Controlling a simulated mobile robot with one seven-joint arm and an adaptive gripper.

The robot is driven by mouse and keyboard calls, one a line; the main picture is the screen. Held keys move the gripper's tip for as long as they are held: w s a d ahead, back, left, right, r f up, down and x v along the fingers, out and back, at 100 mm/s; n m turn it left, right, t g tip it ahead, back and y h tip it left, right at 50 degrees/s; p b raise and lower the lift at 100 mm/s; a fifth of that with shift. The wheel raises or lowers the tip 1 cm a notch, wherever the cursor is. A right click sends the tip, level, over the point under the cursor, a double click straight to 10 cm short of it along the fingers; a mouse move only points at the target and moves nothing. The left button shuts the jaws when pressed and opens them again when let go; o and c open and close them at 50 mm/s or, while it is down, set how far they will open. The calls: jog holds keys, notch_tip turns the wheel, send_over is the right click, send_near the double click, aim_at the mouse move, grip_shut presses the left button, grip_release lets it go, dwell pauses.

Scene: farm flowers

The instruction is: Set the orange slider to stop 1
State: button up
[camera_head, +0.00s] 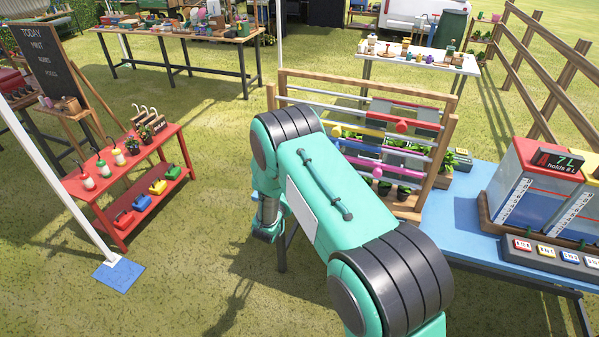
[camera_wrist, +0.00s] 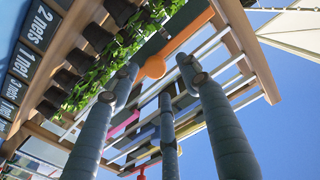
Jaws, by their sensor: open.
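The orange slider shows in the wrist view as an orange strip (camera_wrist: 188,34) with a round orange knob (camera_wrist: 152,68) on the rail rack. The three grey fingers of my gripper (camera_wrist: 162,80) are spread apart and empty. The knob appears between the tips of the outer two fingers, seemingly just beyond them; I cannot tell whether any finger touches it. In the head view the rack (camera_head: 362,92) stands on a blue table, and my arm covers its left part. The orange slider and my fingers are hidden there. I cannot make out which stop the slider is at.
Other sliders sit on the rack's rails, including a red knob (camera_head: 402,126) and a pink knob (camera_head: 377,171). Potted plants (camera_wrist: 100,45) line the rack's base, near dark signs (camera_wrist: 27,55). Water tanks (camera_head: 540,190) stand right on the blue table (camera_head: 468,225). A red bench (camera_head: 95,190) stands left.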

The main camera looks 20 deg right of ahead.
jog(key=v, duration=0.6)
jog(key=shift+a, duration=0.2)
jog(key=shift+s+r, duration=0.1)
jog(key=shift+s, duration=0.05)
jog(key=w+a+r+n+y, duration=0.1)
jog(key=w+a+r+y, duration=0.15)
jog(key=r, duration=0.45)
jog(key=w+a+r+n+y, duration=0.1)
jog(key=w+a+r+y, duration=0.1)
jog(key=a+r+y, duration=0.3)
jog(key=s+a+r+n+y, duration=0.2)
jog(key=s+a+r, duration=0.15)
jog(key=r, duration=0.45)
jog(key=s+a+r+n+y, duration=0.1)
jog(key=s+a+r+y, duration=0.2)
jog(key=s+r, duration=0.3)
jog(key=s+a+r+n+g+y, duration=0.15)
jog(key=s+r, duration=0.25)
jog(key=s, duration=0.4)
jog(key=s+r+n+g, duration=0.1)
jog(key=s+r+g, duration=0.15)
jog(key=s, duration=0.55)
jog(key=s+d+n+g+h, duration=0.1)
jog(key=s+d+g, duration=0.2)
jog(key=s, duration=2.1)
jog(key=shift+s+d+r, duration=0.2)
jog(key=shift+d+r, duration=0.05)
jog(key=shift+d, duration=0.1)
